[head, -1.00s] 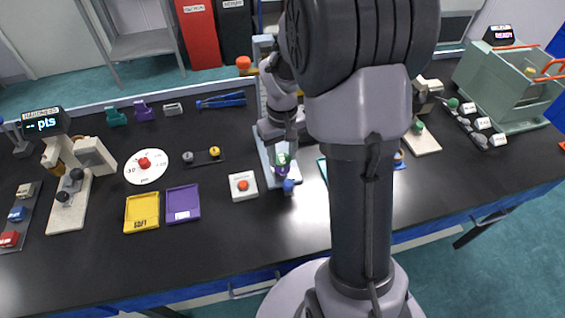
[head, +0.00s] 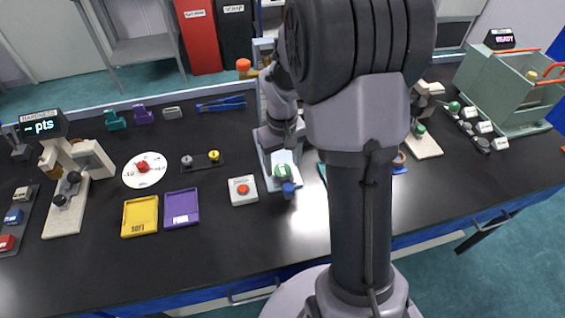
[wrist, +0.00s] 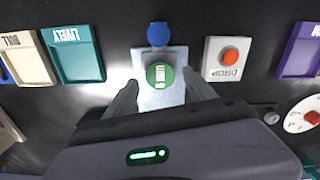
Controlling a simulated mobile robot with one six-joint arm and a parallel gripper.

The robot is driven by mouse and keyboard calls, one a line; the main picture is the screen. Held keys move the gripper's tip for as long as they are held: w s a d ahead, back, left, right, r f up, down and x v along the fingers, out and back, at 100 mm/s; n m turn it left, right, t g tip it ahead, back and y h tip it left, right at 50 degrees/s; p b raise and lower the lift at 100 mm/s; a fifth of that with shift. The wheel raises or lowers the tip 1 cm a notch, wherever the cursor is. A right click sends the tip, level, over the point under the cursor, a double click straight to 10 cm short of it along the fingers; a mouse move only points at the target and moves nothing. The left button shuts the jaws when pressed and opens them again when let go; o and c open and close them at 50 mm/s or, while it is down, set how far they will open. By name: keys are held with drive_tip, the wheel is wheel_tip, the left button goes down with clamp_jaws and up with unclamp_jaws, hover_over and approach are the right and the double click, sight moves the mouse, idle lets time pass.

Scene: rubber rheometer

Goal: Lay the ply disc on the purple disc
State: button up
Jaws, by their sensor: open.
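A round green disc (head: 283,171) with a pale label lies on the light plate (head: 270,183) of the small press stand. In the wrist view the green disc (wrist: 160,75) sits on the grey plate (wrist: 172,97), between and beyond my fingertips. I cannot tell whether it is the ply disc, nor whether another disc lies under it. No purple disc is plainly visible. My gripper (wrist: 161,84) is open and empty, its fingers on either side of the plate. In the head view my gripper (head: 281,136) is above the disc, partly hidden by my arm.
A blue knob (wrist: 158,34) stands beside the plate. A red-button DROP box (head: 243,190), yellow tray (head: 140,216) and purple tray (head: 182,207) lie to its left in the head view. A green-grey machine (head: 508,90) stands at right.

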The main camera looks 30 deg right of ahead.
sight(282, 170)
wheel_tip(282, 170, up, 15)
drive_tip(key=s+a+p, duration=0.1)
drive_tip(key=a+p, duration=0.2)
drive_tip(key=p, duration=0.1)
drive_tip(key=s+a+r+m+t+y, duration=0.1)
drive_tip(key=s+a+r+t, duration=0.2)
drive_tip(key=s+a, duration=0.3)
drive_tip(key=s+a+r+m+t+y, duration=0.1)
drive_tip(key=s+a+r+m+t, duration=0.1)
drive_tip(key=s+a+r, duration=0.2)
drive_tip(key=s+a, duration=0.3)
drive_tip(key=s, duration=0.3)
drive_tip(key=shift+s+a+r+t, duration=0.15)
drive_tip(key=shift+r+t, duration=0.25)
